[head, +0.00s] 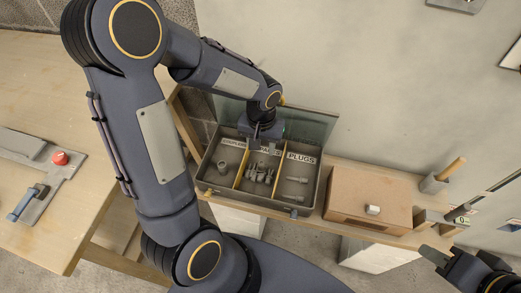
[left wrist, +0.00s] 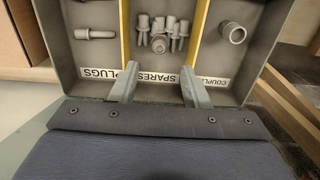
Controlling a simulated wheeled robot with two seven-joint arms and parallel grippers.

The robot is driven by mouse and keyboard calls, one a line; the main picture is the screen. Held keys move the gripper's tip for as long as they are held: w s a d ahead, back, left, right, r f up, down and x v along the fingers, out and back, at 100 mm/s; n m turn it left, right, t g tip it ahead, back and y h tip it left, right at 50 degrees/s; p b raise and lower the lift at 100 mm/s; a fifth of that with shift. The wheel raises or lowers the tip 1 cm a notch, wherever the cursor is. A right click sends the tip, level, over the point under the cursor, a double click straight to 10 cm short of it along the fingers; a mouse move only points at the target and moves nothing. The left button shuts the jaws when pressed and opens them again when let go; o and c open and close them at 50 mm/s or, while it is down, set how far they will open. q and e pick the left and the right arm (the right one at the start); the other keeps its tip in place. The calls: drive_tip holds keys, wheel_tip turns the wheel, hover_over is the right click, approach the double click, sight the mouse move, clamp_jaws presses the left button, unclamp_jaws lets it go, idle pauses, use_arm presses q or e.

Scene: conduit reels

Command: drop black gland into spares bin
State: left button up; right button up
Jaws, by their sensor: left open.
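A grey bin (head: 215,193) has three compartments split by yellow dividers, labelled couplers, spares and plugs; it also shows in the left wrist view (left wrist: 88,88). The spares section in the middle holds several grey gland-like fittings (head: 260,174), seen closer in the left wrist view (left wrist: 160,38). I cannot pick out a clearly black gland. My left gripper (head: 261,146) is over the bin's back edge at the spares section. In the left wrist view its two fingers (left wrist: 160,90) are apart with nothing between them. My right gripper (head: 437,257) is at the lower right; its opening is unclear.
A cup with a wooden handle (head: 434,183) is beyond. A red button (head: 60,157) is left.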

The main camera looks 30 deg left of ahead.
use_arm(q)
drive_tip(key=s+d+r+m+t+h, duration=0.1)
drive_tip(key=s+r+t+h, duration=0.2)
drive_tip(key=s+r, duration=1.1)
drive_tip(key=s+t, duration=0.1)
drive_tip(key=t, duration=0.1)
drive_tip(key=shift+d+t+h, duration=0.3)
drive_tip(key=shift+d+h, duration=0.05)
drive_tip(key=shift+h, duration=0.05)
drive_tip(key=shift+r, duration=0.1)
wheel_tip(320, 180, up, 13)
drive_tip(key=p, duration=1.3)
drive_tip(key=shift+c, duration=0.2)
